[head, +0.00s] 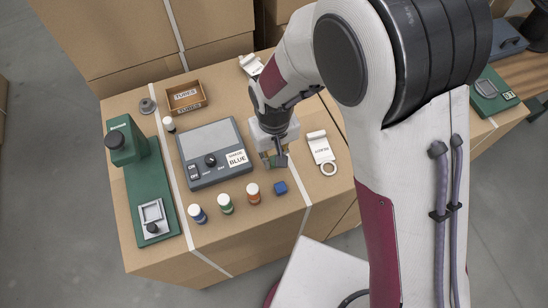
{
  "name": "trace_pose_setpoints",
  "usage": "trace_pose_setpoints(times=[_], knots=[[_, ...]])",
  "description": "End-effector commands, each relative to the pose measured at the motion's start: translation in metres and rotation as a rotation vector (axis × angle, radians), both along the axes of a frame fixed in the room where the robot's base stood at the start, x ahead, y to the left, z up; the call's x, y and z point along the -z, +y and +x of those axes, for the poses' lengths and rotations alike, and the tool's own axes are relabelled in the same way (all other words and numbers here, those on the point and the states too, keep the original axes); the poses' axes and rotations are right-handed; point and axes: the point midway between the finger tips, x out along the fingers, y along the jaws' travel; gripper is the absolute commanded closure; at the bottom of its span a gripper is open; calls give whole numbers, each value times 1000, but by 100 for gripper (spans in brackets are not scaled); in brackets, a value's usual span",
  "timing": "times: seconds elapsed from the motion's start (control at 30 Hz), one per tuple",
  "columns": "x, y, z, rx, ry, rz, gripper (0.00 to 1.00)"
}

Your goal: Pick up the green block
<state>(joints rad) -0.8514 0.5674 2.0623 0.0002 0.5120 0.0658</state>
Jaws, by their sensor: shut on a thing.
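My gripper (274,160) points down over the box top, right of the grey scale. It is shut on the green block (272,153), which shows only as a small greenish patch between the fingers. The fingers hide most of the block. I cannot tell whether the block is touching the surface or is raised above it.
A blue block (280,188) lies just in front of my gripper. The grey scale (214,153) is close by. A white tag (321,151) lies on the right.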

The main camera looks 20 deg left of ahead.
Motion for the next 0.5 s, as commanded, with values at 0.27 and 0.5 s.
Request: trace_pose_setpoints(times=[0.27,0.5], knots=[[-33,1,1,0,-3,3,93],[-64,0,0,0,-2,2,93]])
